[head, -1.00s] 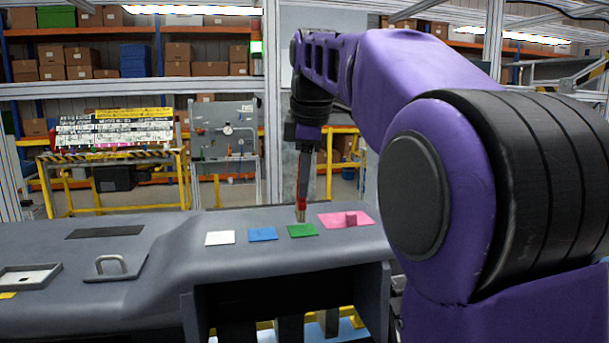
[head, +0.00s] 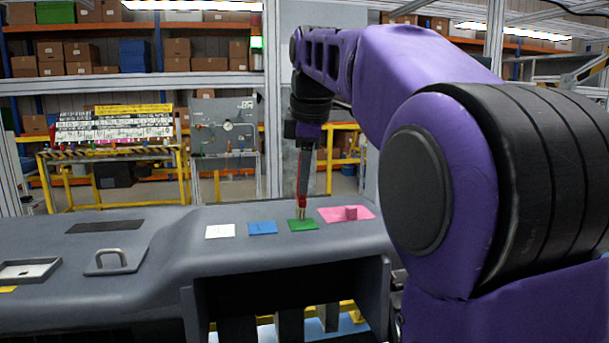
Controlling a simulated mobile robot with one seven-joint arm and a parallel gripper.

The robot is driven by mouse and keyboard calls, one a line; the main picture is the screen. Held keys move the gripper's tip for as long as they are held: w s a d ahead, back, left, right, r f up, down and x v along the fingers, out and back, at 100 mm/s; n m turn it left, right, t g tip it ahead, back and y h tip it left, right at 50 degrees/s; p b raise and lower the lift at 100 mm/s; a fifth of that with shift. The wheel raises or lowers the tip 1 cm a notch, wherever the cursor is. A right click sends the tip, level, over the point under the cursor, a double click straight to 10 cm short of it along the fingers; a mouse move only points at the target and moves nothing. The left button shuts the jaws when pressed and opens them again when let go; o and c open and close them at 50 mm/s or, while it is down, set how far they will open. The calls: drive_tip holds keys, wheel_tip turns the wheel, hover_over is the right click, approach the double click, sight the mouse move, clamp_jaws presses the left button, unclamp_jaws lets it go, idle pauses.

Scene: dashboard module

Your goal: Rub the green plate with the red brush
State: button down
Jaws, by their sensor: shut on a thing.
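The green plate (head: 303,225) lies flat on the dark grey dashboard, between a blue plate and a pink plate. My gripper (head: 304,172) points down above it, shut on the red brush (head: 301,203). The brush hangs nearly upright with its pale tip at the far edge of the green plate. I cannot tell whether the tip touches the plate or is just above or behind it. The fingers hide part of the brush.
A white plate (head: 220,231) and a blue plate (head: 262,228) lie to the left. A pink plate with a raised block (head: 346,214) lies to the right. A metal handle (head: 112,262) and a shallow tray (head: 27,271) are farther left on the dashboard (head: 170,250).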

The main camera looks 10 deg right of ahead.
drive_tip(key=shift+f, duration=0.3)
drive_tip(key=shift+s, duration=0.1)
drive_tip(key=shift+s+b, duration=0.3)
drive_tip(key=shift+b, duration=0.1)
drive_tip(key=s, duration=0.3)
drive_tip(key=shift+s+r+b, duration=0.1)
drive_tip(key=shift+s+b, duration=0.05)
drive_tip(key=shift+b, duration=0.15)
drive_tip(key=w+p, duration=0.2)
drive_tip(key=shift+w+r, duration=0.1)
drive_tip(key=shift+w, duration=0.25)
drive_tip(key=shift+w+p, duration=0.55)
drive_tip(key=shift+w, duration=0.15)
drive_tip(key=shift+f, duration=0.2)
